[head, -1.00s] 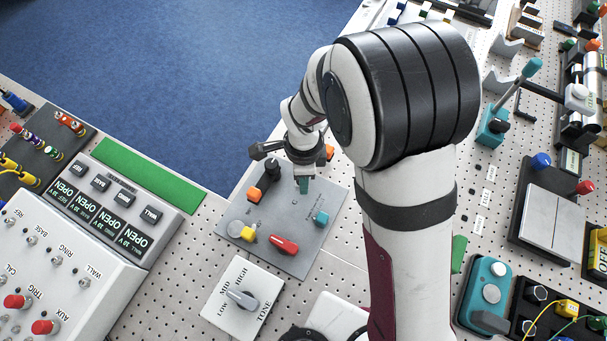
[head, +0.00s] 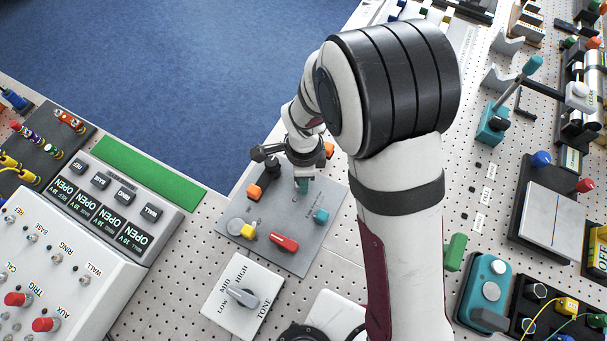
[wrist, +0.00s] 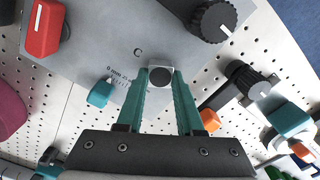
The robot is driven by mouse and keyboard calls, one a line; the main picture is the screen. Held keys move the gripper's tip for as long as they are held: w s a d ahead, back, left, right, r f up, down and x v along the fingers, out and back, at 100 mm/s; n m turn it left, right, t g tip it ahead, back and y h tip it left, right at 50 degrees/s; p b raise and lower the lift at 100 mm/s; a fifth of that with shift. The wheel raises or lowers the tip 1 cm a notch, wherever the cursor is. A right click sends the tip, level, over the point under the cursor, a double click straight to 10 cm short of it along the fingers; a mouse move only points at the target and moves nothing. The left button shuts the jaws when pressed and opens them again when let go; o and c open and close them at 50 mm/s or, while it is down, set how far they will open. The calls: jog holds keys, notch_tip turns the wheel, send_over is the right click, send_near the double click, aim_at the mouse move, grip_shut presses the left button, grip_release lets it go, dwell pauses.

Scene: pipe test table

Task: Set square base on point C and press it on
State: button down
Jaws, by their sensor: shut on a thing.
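My gripper (wrist: 160,85) has teal fingers closed on a small squarish piece with a dark round face, which I take as the square base (wrist: 160,74). It sits between the fingertips, over the grey panel. The printed letter C (wrist: 138,52) shows on the panel (wrist: 100,40), just beyond and left of the piece in the wrist view. Whether the piece touches the panel cannot be told. In the head view my gripper (head: 303,186) is low over the panel (head: 300,262); the held piece is not clear there.
A black knob (wrist: 213,20), a red handle (wrist: 45,28) and a teal block (wrist: 100,93) stand around the gripper. An orange block (wrist: 210,118) is right of the fingers. In the head view a yellow piece (head: 248,231) and a tone dial (head: 243,297) are nearer.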

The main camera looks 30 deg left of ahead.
jog(key=shift+f, duration=0.6)
dwell(0.5)
jog(key=shift+r, duration=0.1)
jog(key=shift+c, duration=2.3)
grip_release()
notch_tip(320, 180, up, 16)
